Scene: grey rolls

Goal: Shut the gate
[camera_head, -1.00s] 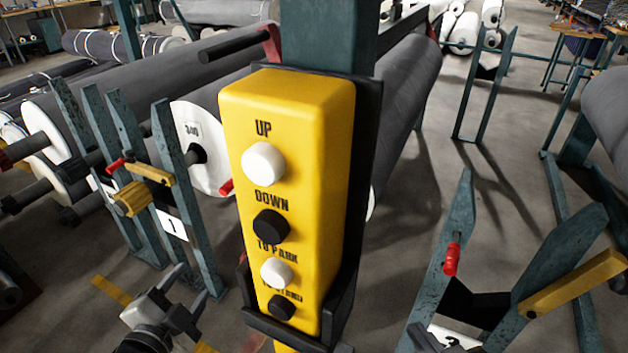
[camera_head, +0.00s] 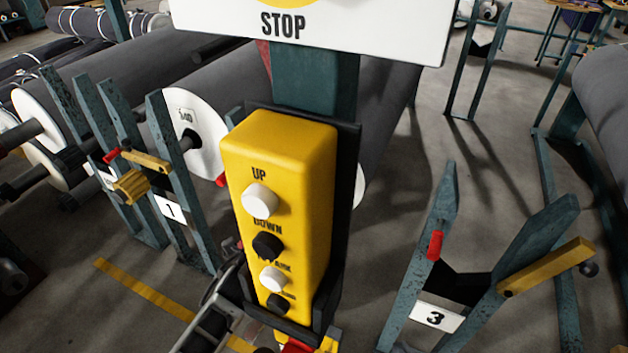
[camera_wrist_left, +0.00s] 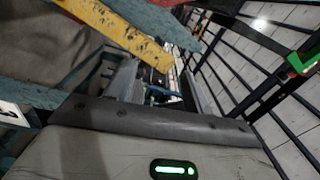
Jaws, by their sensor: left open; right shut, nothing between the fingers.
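Stand 3 (camera_head: 437,318) has two teal posts. Its yellow bar (camera_head: 545,267) is hinged on the right post and points out to the right, away from the left post with the red grip (camera_head: 435,245). At stand 1 (camera_head: 171,209) a yellow bar (camera_head: 145,161) lies across between two posts. My right gripper (camera_head: 225,290) is shut and empty, low beside the control box and partly hidden by it. My left gripper (camera_wrist_left: 160,85) is open in the left wrist view, below a worn yellow bar (camera_wrist_left: 115,32) and a teal post. I cannot tell which stand that is.
A yellow control box (camera_head: 285,190) with UP and DOWN buttons hangs mid-view on a teal column, under a STOP sign (camera_head: 310,30). Large grey rolls (camera_head: 390,100) lie behind. Yellow tape (camera_head: 145,290) marks the floor. Floor between the box and stand 3 is clear.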

